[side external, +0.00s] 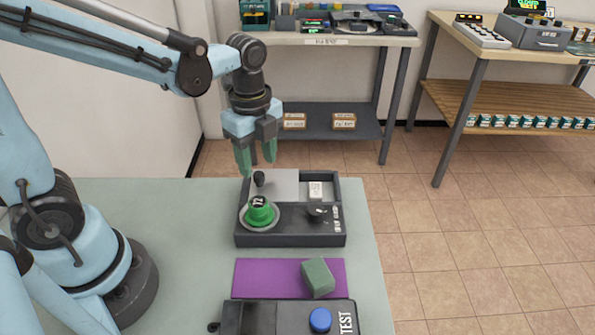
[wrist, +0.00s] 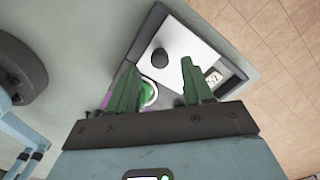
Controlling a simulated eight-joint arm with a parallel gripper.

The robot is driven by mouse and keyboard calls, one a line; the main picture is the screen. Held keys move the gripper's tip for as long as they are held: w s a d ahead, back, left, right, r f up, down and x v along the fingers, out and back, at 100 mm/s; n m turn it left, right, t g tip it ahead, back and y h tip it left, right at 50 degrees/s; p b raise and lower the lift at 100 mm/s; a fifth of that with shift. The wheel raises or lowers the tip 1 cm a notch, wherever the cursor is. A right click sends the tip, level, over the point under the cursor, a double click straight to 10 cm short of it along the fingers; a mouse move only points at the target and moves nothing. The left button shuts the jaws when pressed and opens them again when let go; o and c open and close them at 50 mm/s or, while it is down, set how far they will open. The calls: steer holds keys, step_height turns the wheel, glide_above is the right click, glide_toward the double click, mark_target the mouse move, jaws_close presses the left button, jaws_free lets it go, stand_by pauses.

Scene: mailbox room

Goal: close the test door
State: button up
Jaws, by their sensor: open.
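A dark grey box (side external: 290,240) stands on the table, with a pale flat panel (side external: 285,182) that looks like a sliding door. A black knob (side external: 259,178) sits at the panel's left end. The panel covers the left of the rear compartment; its right part is uncovered and shows a small white labelled block (side external: 316,190). My gripper (side external: 256,158) is open and empty, pointing down above the knob end, apart from it. In the wrist view, the panel (wrist: 190,48) and knob (wrist: 159,58) show beyond my fingers. A second dark box (side external: 285,318) marked TEST is cut off at the bottom.
A green button (side external: 260,212) and a black dial (side external: 317,213) sit at the box's front. A grey-green block (side external: 318,278) rests on a purple mat (side external: 265,278). The TEST box has a blue button (side external: 320,320). The table's left (side external: 165,220) is partly free.

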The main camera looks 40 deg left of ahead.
mark_target(259, 174)
steer(key=shift+f, duration=1.6)
jaws_close()
